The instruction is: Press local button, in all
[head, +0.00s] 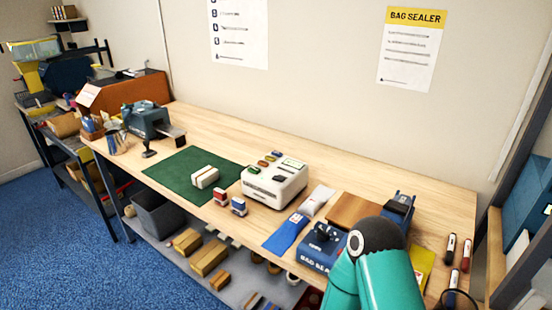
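A white machine (277,187) stands on the wooden workbench (330,168), right of the green mat. On its top is a row of small coloured buttons (269,158), with a pale display (293,162) beside them. The button labels are too small to read, so I cannot tell which one is local. My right arm shows at the bottom right as teal links with a black joint cap, in front of the bag sealer.
A white packet (204,177) lies on the green mat (172,170). Two small stamp-like blocks (238,206) stand at the front edge, left of the white machine. To its right are a pale pouch (317,200), a blue sheet (285,232) and the blue bag sealer (321,243).

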